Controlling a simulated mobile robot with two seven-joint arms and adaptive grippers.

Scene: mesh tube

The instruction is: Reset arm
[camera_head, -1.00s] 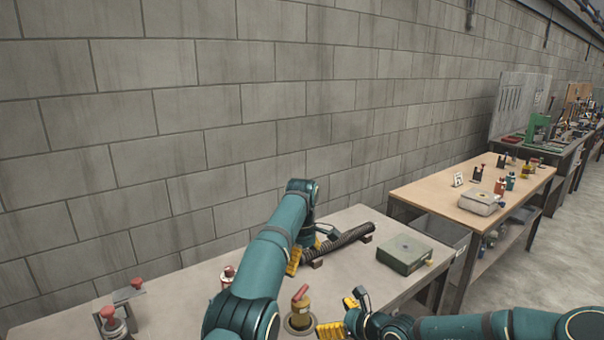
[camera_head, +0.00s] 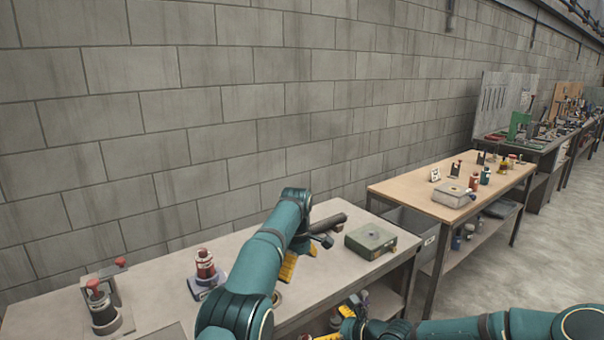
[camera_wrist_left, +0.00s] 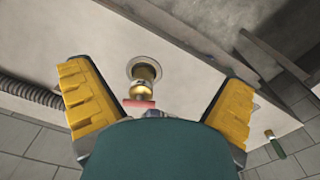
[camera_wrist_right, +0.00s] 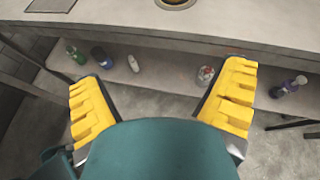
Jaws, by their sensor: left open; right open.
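My left arm reaches over the near workbench (camera_head: 160,285). My left gripper (camera_head: 300,257) has yellow fingers spread wide with nothing between them. A dark ribbed tube (camera_head: 328,224) lies on the bench behind it, partly hidden; it also shows at the left of the left wrist view (camera_wrist_left: 32,93). A brass fitting with a red handle (camera_wrist_left: 142,88) stands in a round base, seen through the gap between the left fingers, apart from them. My right gripper (camera_head: 341,321) is low by the bench's front side; its fingers are open and empty in the right wrist view.
A green box (camera_head: 370,240) sits at the bench's right end. Red-topped fixtures (camera_head: 205,265) stand at its left. Several bottles (camera_wrist_right: 134,63) are on the shelf below. A wooden-topped bench (camera_head: 410,190) stands farther right, with open floor (camera_head: 545,240) beside it.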

